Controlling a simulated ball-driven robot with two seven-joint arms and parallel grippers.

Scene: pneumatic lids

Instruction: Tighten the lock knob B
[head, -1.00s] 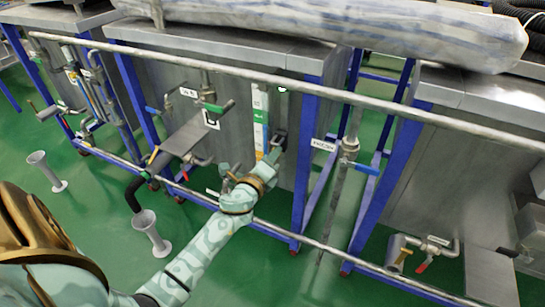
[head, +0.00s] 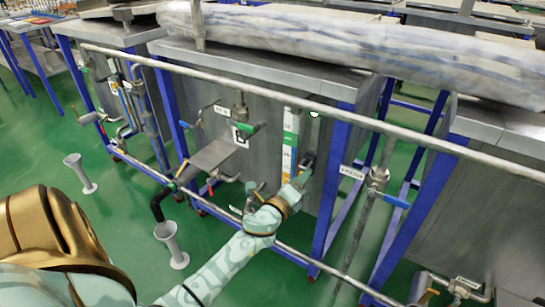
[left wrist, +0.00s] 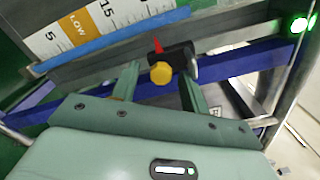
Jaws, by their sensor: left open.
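A black slider block (left wrist: 172,62) with a yellow knob (left wrist: 161,72) and a red pointer sits beside a printed scale (left wrist: 90,32) in the left wrist view. No letter shows on the knob, so I cannot tell whether it is knob B. In the head view the black block (head: 308,160) is small, at the lower end of the upright scale strip (head: 290,140) on a grey tank. My left gripper (left wrist: 160,82) is open, with one finger on either side of the yellow knob. I cannot tell whether they touch it. In the head view the left gripper (head: 299,180) is right below the block.
A long metal pipe (head: 270,92) runs across in front of the tanks, with a lower rail (head: 285,250) below it. A blue-handled valve (head: 380,182) is to the right. A metal plate (head: 212,155) and pipes are to the left.

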